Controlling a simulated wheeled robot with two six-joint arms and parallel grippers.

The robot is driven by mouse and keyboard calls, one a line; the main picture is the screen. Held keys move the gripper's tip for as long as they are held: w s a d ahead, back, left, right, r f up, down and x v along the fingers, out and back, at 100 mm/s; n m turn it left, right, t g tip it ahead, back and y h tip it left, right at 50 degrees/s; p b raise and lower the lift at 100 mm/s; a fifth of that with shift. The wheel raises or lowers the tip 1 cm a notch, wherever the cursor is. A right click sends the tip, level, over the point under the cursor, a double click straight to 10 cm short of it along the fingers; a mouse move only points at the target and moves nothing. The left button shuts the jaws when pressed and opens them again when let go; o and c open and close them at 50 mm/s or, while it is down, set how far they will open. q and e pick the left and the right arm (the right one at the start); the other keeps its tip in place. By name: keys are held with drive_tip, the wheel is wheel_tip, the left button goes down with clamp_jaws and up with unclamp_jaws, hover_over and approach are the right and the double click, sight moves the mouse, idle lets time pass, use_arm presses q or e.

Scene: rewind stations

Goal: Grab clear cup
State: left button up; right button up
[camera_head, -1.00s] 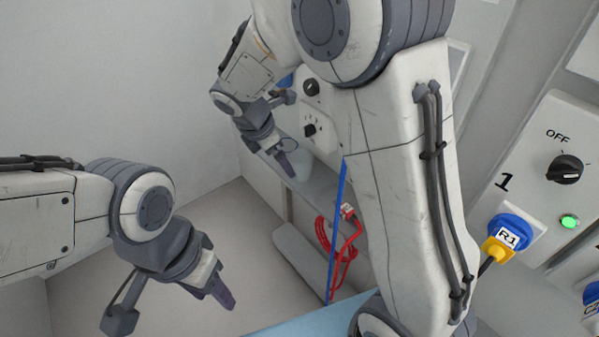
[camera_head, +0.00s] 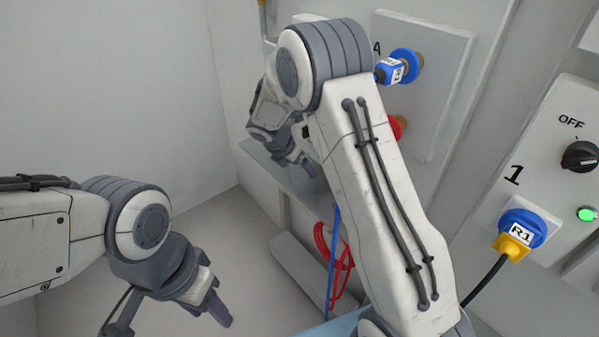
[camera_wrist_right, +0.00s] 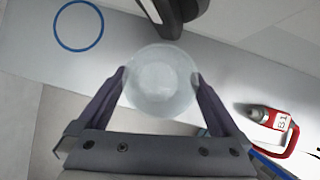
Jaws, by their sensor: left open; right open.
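The clear cup (camera_wrist_right: 162,84) is a round, translucent vessel seen from above in the right wrist view. It stands on a pale grey shelf (camera_wrist_right: 215,75). My right gripper (camera_wrist_right: 160,76) is open, with one purple finger on each side of the cup; the cup lies between the fingertips. I cannot tell whether the fingers touch its wall. In the head view my right gripper (camera_head: 302,166) is low over the shelf, and the cup is not clearly visible there. My left gripper (camera_head: 219,312) is open and empty at the lower left, away from the shelf.
A blue ring (camera_wrist_right: 79,25) lies on the shelf. A red connector labelled S1 (camera_wrist_right: 270,128) is right of the cup. A dark object (camera_wrist_right: 174,14) stands just beyond it. Red cable (camera_head: 335,265) hangs below the shelf. A blue plug (camera_head: 392,70) sits on the wall panel.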

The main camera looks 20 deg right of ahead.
drive_tip(key=shift+w+d+f, duration=0.15)
drive_tip(key=shift+d+f, duration=0.05)
drive_tip(key=shift+f, duration=0.15)
drive_tip(key=c, duration=1.1)
drive_tip(key=shift+r, duration=0.1)
